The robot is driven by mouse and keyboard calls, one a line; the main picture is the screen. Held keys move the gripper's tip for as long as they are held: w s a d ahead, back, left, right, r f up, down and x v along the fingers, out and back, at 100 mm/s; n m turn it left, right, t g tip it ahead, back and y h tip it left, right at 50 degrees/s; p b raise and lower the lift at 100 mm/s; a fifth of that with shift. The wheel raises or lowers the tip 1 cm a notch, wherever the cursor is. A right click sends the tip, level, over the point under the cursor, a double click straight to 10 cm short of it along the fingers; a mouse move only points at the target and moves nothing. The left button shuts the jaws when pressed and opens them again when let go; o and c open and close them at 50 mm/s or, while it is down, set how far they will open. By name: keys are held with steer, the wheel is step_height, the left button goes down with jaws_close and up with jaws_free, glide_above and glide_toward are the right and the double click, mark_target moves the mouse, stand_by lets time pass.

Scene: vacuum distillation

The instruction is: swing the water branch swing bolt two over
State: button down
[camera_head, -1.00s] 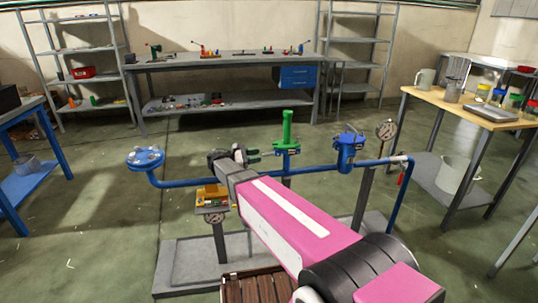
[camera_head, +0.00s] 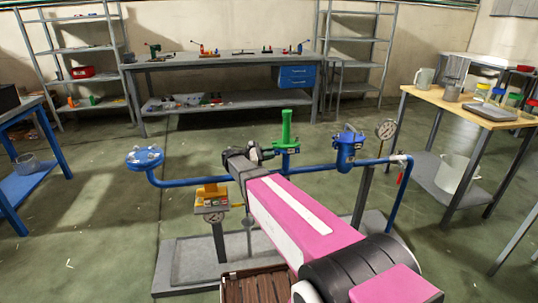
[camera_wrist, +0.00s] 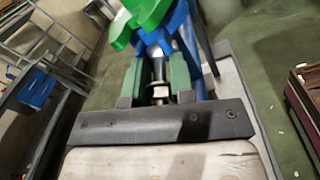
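My gripper (camera_head: 257,153) is at the blue pipe, just left of the green valve (camera_head: 287,132). In the wrist view my gripper (camera_wrist: 158,78) has two green fingers standing apart. A silver bolt with a nut (camera_wrist: 159,92) lies between them, with a narrow gap at least on the left side. I cannot tell which numbered swing bolt this is. The blue pipe fitting (camera_wrist: 184,55) and the green valve (camera_wrist: 143,20) are just beyond the fingertips. In the head view my gripper hides the bolt.
A blue flange (camera_head: 145,157) ends the pipe at left. A blue strainer-like body (camera_head: 347,148) and a gauge (camera_head: 386,130) stand to the right. A brown slatted box (camera_head: 250,288) is in front.

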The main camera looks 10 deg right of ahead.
steer(key=shift+r+y, duration=0.25)
steer(key=shift+y, duration=0.5)
steer(key=shift+r+y, duration=0.2)
steer(key=shift+y, duration=0.55)
steer(key=c, duration=1.2)
jaws_free()
steer(key=v, duration=1.1)
